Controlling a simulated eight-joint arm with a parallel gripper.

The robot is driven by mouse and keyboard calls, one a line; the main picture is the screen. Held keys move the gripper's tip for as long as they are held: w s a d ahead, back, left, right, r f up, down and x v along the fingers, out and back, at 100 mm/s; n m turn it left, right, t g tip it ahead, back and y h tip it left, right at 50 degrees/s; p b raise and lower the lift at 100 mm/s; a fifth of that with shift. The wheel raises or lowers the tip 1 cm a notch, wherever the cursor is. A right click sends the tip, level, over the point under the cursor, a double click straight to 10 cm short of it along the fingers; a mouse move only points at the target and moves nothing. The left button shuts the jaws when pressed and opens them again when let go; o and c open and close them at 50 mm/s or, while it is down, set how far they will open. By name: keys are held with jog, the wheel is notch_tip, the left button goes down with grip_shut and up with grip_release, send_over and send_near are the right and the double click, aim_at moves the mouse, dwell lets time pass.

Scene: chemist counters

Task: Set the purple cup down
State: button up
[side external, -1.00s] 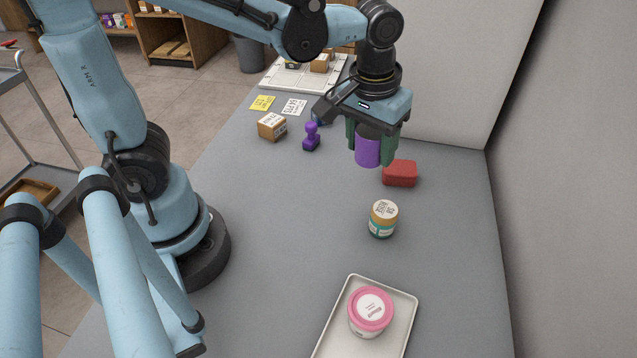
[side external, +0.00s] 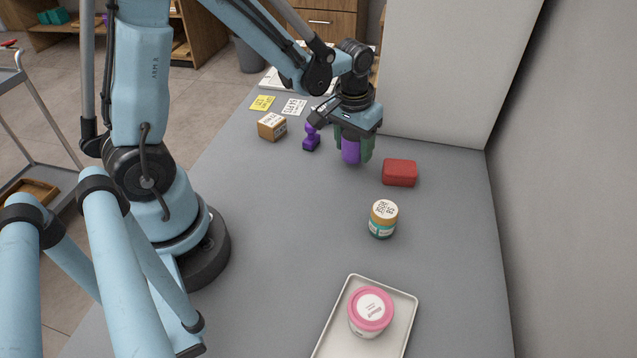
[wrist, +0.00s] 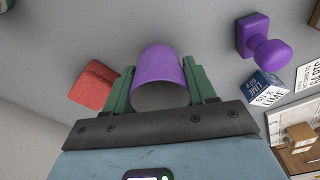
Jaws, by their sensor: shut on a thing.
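The purple cup (side external: 351,151) is between the green fingers of my gripper (side external: 353,146), which are shut on it. It hangs at or just above the grey counter at the back; I cannot tell whether its lower end touches. In the wrist view, the cup (wrist: 161,75) is held between both fingers, with its grey open end facing the camera.
A red block (side external: 400,173) lies right of the cup, and a purple stamp (side external: 311,138) stands to its left. A small carton (side external: 272,127), a labelled jar (side external: 383,219) and a tray (side external: 413,310) with a pink-lidded tub (side external: 371,311) are farther off. A wall bounds the right.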

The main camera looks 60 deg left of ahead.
aim_at(349, 159)
jog(key=shift+f, duration=0.8)
jog(key=shift+f, duration=0.2)
jog(key=o, duration=1)
jog(key=shift+r, duration=0.15)
notch_tip(349, 159, up, 12)
jog(key=s, duration=0.2)
jog(key=shift+s+d+r+m+t, duration=0.2)
jog(key=shift+s+d+m+t, duration=0.45)
jog(key=shift+s+t, duration=0.35)
jog(key=shift+s+d+r+m+t, duration=0.25)
jog(key=shift+s+d+m+t, duration=0.4)
jog(key=shift+s+t, duration=0.4)
jog(key=shift+s+d+r+m+t, duration=0.2)
jog(key=shift+s+d+m+t, duration=0.55)
jog(key=shift+s, duration=0.4)
